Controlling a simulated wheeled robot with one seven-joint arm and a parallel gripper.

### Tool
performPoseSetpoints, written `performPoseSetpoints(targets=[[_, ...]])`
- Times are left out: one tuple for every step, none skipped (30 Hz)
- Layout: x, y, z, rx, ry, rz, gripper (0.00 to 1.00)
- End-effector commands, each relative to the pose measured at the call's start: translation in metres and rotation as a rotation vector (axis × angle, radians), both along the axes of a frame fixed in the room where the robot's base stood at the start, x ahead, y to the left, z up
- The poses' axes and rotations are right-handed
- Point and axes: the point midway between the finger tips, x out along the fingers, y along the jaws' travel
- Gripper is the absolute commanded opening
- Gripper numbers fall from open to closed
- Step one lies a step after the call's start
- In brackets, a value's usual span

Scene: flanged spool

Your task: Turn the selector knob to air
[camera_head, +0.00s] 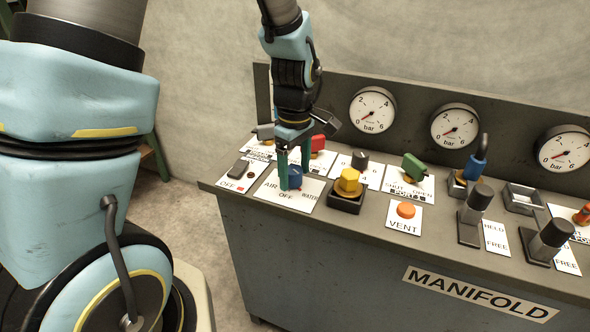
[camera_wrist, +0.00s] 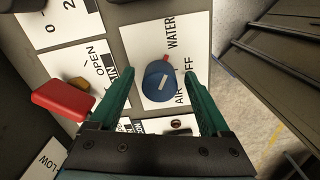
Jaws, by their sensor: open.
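The selector knob (camera_head: 295,177) is round and blue, on a white plate (camera_head: 270,191) marked AIR, OFF and WATER. In the wrist view my gripper (camera_wrist: 159,74) has a finger on each side of the knob, with gaps visible. I cannot tell whether either finger touches it. One finger hides part of the knob in the head view.
A yellow knob (camera_head: 348,182) stands just right of the plate. A dark rocker switch (camera_head: 239,169) is to its left. A red handle (camera_wrist: 63,101) lies close to one finger in the wrist view. Gauges (camera_head: 373,108) line the back panel.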

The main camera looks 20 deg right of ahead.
Motion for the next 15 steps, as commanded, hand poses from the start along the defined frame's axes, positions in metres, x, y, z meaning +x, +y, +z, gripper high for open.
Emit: performPoseSetpoints(targets=[[-0.0002,0.0003,-0.0019,0.001,0.001,0.000,0.81],[-0.0003,0.0003,-0.0026,0.001,0.001,0.000,0.81],[-0.0002,0.0002,-0.0032,0.001,0.001,0.000,0.81],[-0.0002,0.0002,-0.0034,0.001,0.001,0.000,0.81],[-0.0002,0.0001,-0.0035,0.001,0.001,0.000,0.81],[-0.0002,0.0001,-0.0034,0.000,0.000,0.000,0.81],[-0.0002,0.0001,-0.0034,0.000,0.000,0.000,0.81],[-0.0002,0.0001,-0.0034,0.000,0.000,0.000,0.81],[-0.0002,0.0001,-0.0033,0.000,0.000,0.000,0.81],[-0.0002,0.0001,-0.0033,0.000,0.000,0.000,0.79],[-0.0002,0.0001,-0.0033,0.000,0.000,0.000,0.75],[-0.0002,0.0001,-0.0032,0.000,0.000,0.000,0.71],[-0.0002,0.0001,-0.0032,0.000,0.000,0.000,0.67],[-0.0002,0.0001,-0.0032,0.000,0.000,0.000,0.64],[-0.0001,0.0000,-0.0031,0.000,0.000,0.000,0.59]])
